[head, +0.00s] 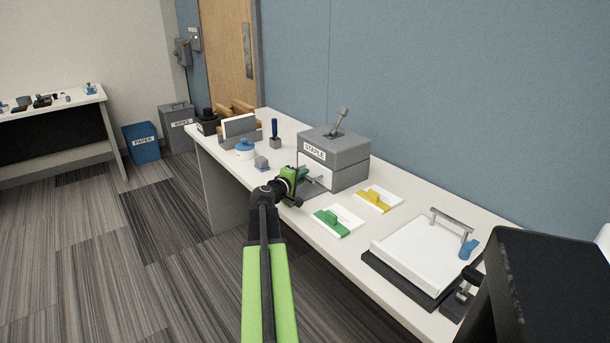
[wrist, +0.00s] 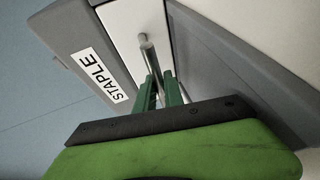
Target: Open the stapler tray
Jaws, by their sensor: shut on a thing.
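The stapler box (head: 350,155) is a grey block on the white table with a "STAPLE" label (head: 315,152) on its front. A lever (head: 339,121) stands on its top. Below the label is the white front of its tray (head: 321,167), partly hidden by my gripper (head: 300,180). In the wrist view the white tray front (wrist: 125,20) shows beside the label, with a metal handle (wrist: 148,52) standing out from it. My gripper's green fingers (wrist: 161,92) are shut on the handle. How far the tray is out is hard to tell.
A white-lidded device (head: 410,250) is further right. The blue wall (head: 430,100) is close behind.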

